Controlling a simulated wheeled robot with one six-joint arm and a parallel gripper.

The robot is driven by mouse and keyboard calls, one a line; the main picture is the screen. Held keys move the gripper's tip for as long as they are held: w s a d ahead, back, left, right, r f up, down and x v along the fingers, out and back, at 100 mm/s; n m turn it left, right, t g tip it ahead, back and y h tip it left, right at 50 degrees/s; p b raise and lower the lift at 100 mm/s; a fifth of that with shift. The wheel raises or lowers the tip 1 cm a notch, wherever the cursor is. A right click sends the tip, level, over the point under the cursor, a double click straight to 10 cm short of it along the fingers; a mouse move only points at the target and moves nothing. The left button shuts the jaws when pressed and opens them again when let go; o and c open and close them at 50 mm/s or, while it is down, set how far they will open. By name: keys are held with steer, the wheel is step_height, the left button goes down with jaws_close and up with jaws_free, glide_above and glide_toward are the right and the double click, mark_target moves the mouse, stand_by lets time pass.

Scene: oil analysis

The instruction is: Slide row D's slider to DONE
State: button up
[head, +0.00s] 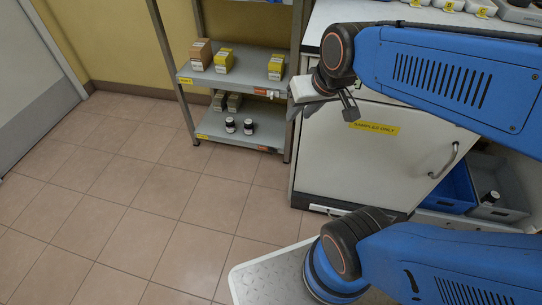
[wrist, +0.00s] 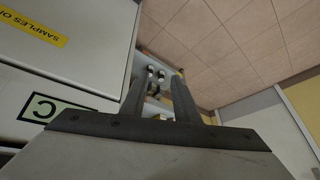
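I cannot pick out row D's slider or a DONE mark in either view. My gripper (head: 350,108) hangs in front of the white cabinet's upper left part, right of the shelf rack. In the wrist view its two dark fingers (wrist: 158,84) stand apart. Only the distant shelf shows between them, so it is open and empty.
The shelf rack (head: 240,88) holds yellow and brown boxes and dark bottles. The white cabinet (head: 385,155) bears a SAMPLES ONLY label (head: 374,128). Blue (head: 452,190) and grey (head: 500,200) bins stand low at right. The tiled floor (head: 130,200) at left is clear.

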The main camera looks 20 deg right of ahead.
steer(key=w+a+f+m+t, duration=0.1)
steer(key=w+a+f, duration=0.2)
steer(key=w, duration=0.5)
steer(key=w+a+f+m, duration=0.1)
steer(key=w+a+f, duration=0.1)
steer(key=w, duration=0.6)
steer(key=w+a+f+m+t, duration=0.1)
steer(key=w+a+f, duration=0.2)
steer(key=w, duration=0.5)
steer(key=w+a+f+m+t+h, duration=0.1)
steer(key=w+f+m, duration=0.1)
steer(key=w+f, duration=0.6)
steer(key=w+a+f+m+t+h, duration=0.1)
steer(key=w+a+f+m, duration=0.1)
steer(key=w+f, duration=0.6)
steer(key=t+h, duration=0.5)
steer(key=h, duration=0.4)
glide_toward(272, 152)
steer(key=f+x, duration=0.1)
steer(key=x, duration=0.7)
steer(key=shift+w+n, duration=0.3)
